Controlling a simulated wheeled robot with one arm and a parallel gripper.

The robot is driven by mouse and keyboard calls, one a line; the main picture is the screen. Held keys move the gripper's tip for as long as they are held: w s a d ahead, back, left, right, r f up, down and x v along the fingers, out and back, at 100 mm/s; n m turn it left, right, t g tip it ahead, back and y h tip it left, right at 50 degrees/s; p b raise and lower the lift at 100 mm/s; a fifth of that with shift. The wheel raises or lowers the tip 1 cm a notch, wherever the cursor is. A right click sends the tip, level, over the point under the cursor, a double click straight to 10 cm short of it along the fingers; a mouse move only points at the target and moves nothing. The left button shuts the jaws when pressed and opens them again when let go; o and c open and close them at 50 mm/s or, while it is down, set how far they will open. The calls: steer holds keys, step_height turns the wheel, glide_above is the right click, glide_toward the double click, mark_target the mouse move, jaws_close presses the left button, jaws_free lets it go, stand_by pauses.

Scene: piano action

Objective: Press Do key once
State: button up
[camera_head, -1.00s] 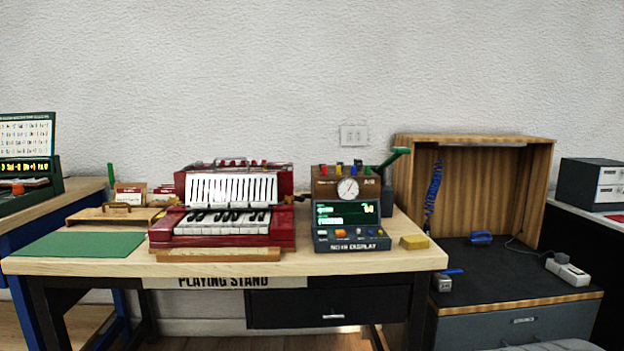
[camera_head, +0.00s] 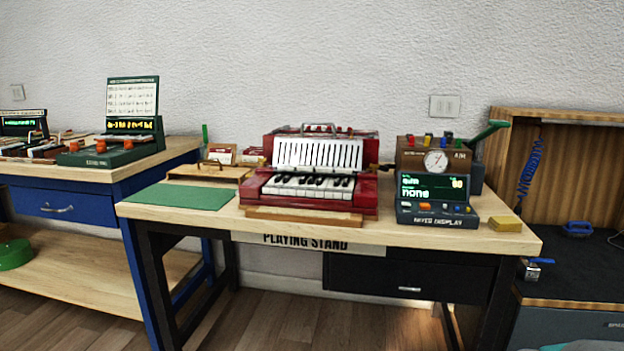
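A red accordion-like instrument (camera_head: 366,190) stands on the light wooden table of the playing stand. Its row of white and black keys (camera_head: 306,186) faces me, with a white slotted panel behind it. I see no readable key labels, so I cannot tell which key is Do. To its right a dark notes display (camera_head: 436,199) has a lit green screen whose larger line reads "none". My gripper is not in view.
A green mat (camera_head: 180,196) lies left of the instrument and a yellow block (camera_head: 505,223) at the table's right end. A blue bench (camera_head: 80,205) stands left, a wooden cabinet (camera_head: 510,160) right. Wooden floor (camera_head: 285,320) shows below the table.

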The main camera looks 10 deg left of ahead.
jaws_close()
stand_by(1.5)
